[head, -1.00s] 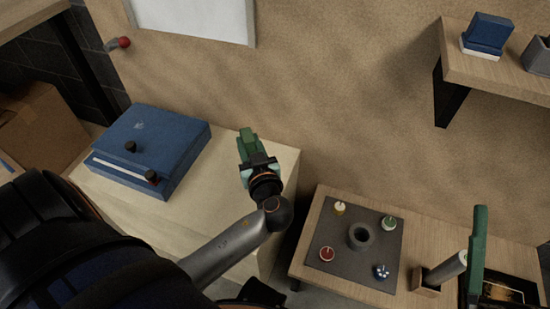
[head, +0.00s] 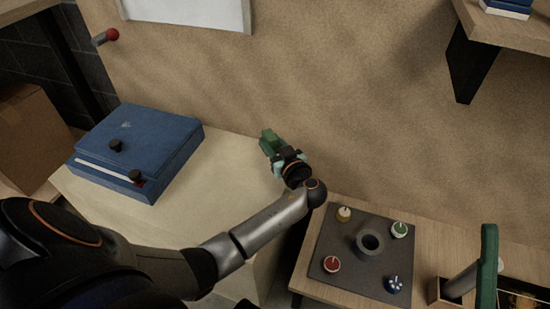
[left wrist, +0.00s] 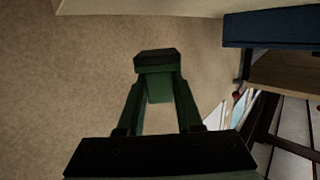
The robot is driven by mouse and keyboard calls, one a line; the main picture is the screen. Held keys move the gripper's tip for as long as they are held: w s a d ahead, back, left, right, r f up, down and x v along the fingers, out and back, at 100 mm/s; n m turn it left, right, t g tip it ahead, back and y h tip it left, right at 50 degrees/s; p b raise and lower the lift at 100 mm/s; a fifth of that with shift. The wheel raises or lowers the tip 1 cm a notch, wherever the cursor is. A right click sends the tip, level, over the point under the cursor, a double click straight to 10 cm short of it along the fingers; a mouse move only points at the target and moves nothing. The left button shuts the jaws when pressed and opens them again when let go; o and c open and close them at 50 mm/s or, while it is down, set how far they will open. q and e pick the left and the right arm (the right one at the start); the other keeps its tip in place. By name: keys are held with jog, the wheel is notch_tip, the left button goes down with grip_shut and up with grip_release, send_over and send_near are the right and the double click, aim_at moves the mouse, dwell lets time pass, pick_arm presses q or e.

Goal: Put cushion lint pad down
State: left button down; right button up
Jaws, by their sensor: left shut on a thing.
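The cushion lint pad appears to be the small green block with a dark face (left wrist: 156,62) between my left fingertips in the left wrist view. In the head view it is a small green shape (head: 270,142) at the end of my left gripper (head: 280,155). The gripper is shut on it, near the right end of the pale cabinet top (head: 215,185) and in front of the tan wall. I cannot tell whether the pad touches the top. Its lower side is hidden. My right gripper is not in view.
A blue case (head: 140,145) with dark knobs covers the cabinet's left part. A lower wooden table to the right holds a grey mat (head: 345,275) with several small knobs and a ring (head: 370,243). A green upright piece (head: 488,265) stands at far right. A shelf (head: 510,35) juts out above.

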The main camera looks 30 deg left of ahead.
pick_arm(q)
jog(key=shift+w+f+b, duration=0.3)
jog(key=shift+w+f, duration=0.35)
jog(key=shift+f, duration=0.1)
notch_tip(320, 180, down, 3)
jog(key=shift+w+f+b, duration=0.1)
jog(key=shift+f+b, duration=0.1)
jog(key=shift+b, duration=0.75)
jog(key=shift+r, duration=0.1)
jog(key=c, duration=0.6)
grip_release()
